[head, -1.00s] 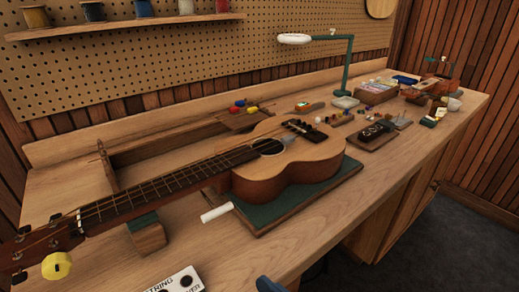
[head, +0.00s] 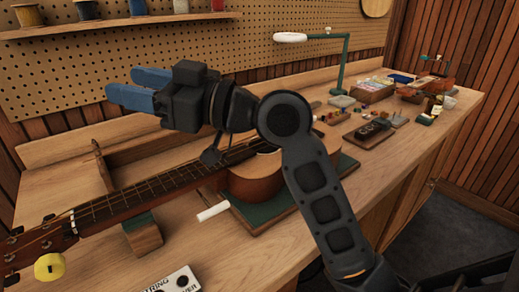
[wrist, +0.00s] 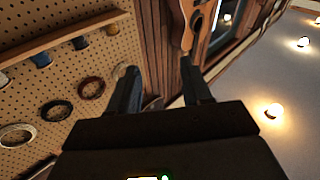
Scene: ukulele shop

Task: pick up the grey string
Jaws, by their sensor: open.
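My gripper (head: 120,86) is open and empty, its blue fingers pointing left above the ukulele's neck, in front of the pegboard. In the wrist view, its two dark fingers (wrist: 158,66) are apart with nothing between them. I cannot single out the grey string. In the wrist view several coils hang on the pegboard: a pale greyish one (wrist: 17,135), a dark bluish one (wrist: 57,110) and a reddish-brown one (wrist: 92,87). A further coil is partly behind the left finger. The ukulele (head: 110,203) lies on the bench, its body partly hidden by my arm.
The workbench (head: 75,165) carries a yellow tuner-like piece (head: 49,267), a white roll (head: 214,212), a white labelled box (head: 175,283) and a green lamp (head: 342,75). Spools stand on the pegboard shelf (head: 110,27). Small tools and parts crowd the far right of the bench.

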